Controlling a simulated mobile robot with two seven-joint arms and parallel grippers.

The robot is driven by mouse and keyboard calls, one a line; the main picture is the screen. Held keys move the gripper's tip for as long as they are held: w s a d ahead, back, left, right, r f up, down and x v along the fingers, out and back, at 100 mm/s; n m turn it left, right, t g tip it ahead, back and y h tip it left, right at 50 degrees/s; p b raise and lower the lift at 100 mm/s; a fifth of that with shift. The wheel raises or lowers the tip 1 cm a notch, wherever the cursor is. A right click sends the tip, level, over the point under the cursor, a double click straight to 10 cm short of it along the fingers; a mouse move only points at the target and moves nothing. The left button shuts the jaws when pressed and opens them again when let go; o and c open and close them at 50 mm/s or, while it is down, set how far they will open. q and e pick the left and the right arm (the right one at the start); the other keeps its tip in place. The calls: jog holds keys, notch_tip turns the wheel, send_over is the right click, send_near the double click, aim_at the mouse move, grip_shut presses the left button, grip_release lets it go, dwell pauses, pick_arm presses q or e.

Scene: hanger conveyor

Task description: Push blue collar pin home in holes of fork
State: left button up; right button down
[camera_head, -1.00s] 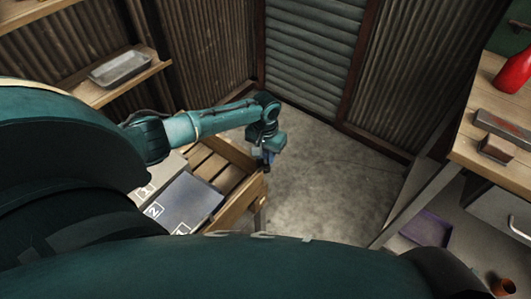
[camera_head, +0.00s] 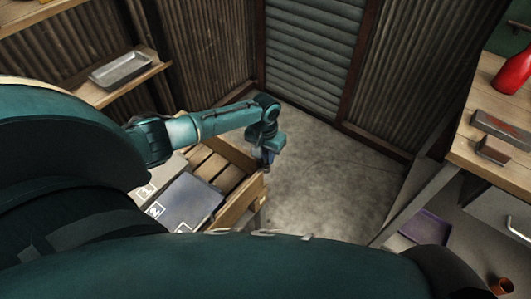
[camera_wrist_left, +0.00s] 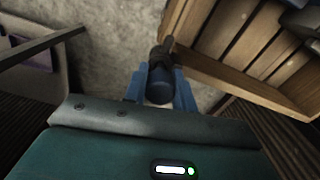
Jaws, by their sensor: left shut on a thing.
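My left gripper (camera_head: 265,160) hangs at the right edge of a wooden crate, over or beside its rim; its fingers are small and dark in the head view. In the left wrist view its blue jaws (camera_wrist_left: 160,98) are shut on a blue, round-ended piece (camera_wrist_left: 160,91), which looks like the blue collar pin. A dark narrow part (camera_wrist_left: 163,54) runs beyond it, toward the crate's corner. I cannot tell whether it touches the crate. The fork and its holes cannot be made out. My right gripper is not in view.
The slatted wooden crate (camera_head: 241,205) holds a grey-blue panel marked 2. A workbench (camera_head: 463,150) with a red bottle (camera_head: 514,72) stands at right, with a purple tray (camera_head: 427,228) below. A shelf with a metal tray (camera_head: 120,68) is at left. Concrete floor between is clear.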

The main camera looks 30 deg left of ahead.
pick_arm(q)
jog(key=shift+s+f+b, duration=0.1)
jog(key=shift+f+b, duration=0.2)
jog(key=shift+f, duration=0.35)
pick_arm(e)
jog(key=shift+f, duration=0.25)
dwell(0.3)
